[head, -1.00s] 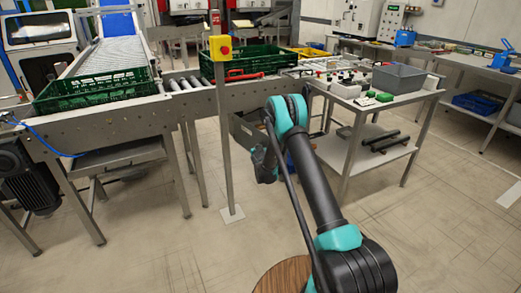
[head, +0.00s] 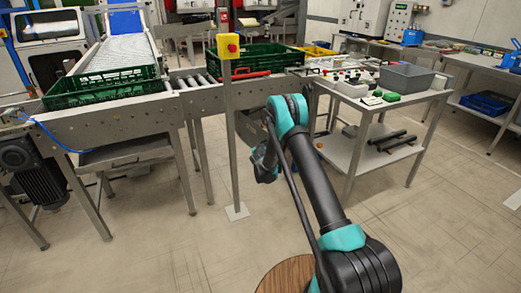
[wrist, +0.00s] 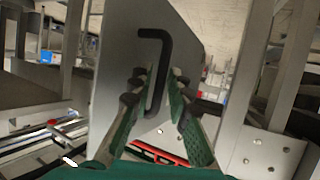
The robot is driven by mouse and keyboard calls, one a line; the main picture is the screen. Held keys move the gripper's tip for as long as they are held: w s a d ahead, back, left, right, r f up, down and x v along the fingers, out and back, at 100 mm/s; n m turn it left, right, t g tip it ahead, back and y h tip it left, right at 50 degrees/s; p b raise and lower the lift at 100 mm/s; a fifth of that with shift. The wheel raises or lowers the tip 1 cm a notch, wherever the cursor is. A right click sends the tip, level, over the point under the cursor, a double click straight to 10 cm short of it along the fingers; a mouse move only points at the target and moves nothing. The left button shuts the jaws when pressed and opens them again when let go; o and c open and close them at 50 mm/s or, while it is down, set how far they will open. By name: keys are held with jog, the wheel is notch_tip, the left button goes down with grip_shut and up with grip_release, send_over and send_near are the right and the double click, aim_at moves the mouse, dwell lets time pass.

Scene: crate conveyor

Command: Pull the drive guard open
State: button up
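The drive guard shows in the wrist view as a flat grey panel (wrist: 125,45) with a black bent bar handle (wrist: 166,60) on it. My gripper (wrist: 160,80) has its two green-padded fingers apart, one on each side of the handle's long part. The gripper looks open, with gaps between pads and bar; I cannot tell how deep the bar sits between the fingers.
A yellow box with a red button (head: 229,46) tops a thin post close left of my arm. A conveyor frame (head: 120,125) with a green crate (head: 100,90) is at left. A steel table (head: 385,112) with a grey bin (head: 406,78) stands at right. The front floor is clear.

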jog(key=shift+r, duration=0.1)
jog(key=v, duration=1.2)
jog(key=s+d+r+g+h, duration=0.1)
jog(key=s+d+r+g, duration=0.1)
jog(key=s+d+r, duration=0.6)
jog(key=s+d+r+g+h, duration=0.1)
jog(key=s+d+r+g, duration=0.2)
jog(key=s+d+r, duration=0.6)
jog(key=s+d+f+g+y, duration=0.1)
jog(key=s+f+g, duration=0.1)
jog(key=s, duration=1.4)
jog(key=s+d+f+g+y, duration=0.1)
jog(key=s+d+f+g, duration=0.1)
jog(key=s, duration=1.4)
jog(key=shift+f, duration=0.55)
